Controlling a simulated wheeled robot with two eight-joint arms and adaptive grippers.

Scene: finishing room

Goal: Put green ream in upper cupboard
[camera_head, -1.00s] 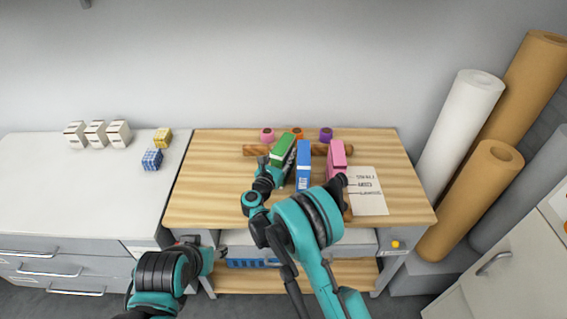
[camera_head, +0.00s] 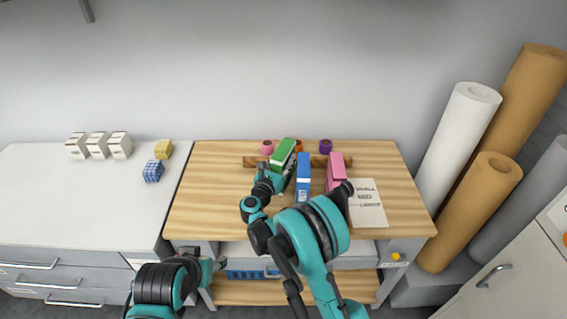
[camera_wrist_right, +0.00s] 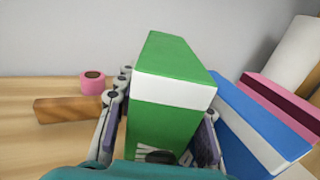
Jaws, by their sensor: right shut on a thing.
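The green ream (camera_head: 284,151) is a green box-like pack with a white band, standing upright at the back of the wooden bench. My right gripper (camera_head: 279,172) is shut on it. In the right wrist view the green ream (camera_wrist_right: 165,60) fills the middle, with a finger of my right gripper (camera_wrist_right: 160,128) on each side. It looks slightly raised, but its underside is hidden. The upper cupboard is not clearly seen; only a grey bar (camera_head: 87,10) and a dark edge show at the top left.
A blue ream (camera_head: 303,172) and a pink ream (camera_head: 337,170) stand right of the green one. A white counter (camera_head: 80,205) with small boxes is at left. Tall paper rolls (camera_head: 458,140) stand at right.

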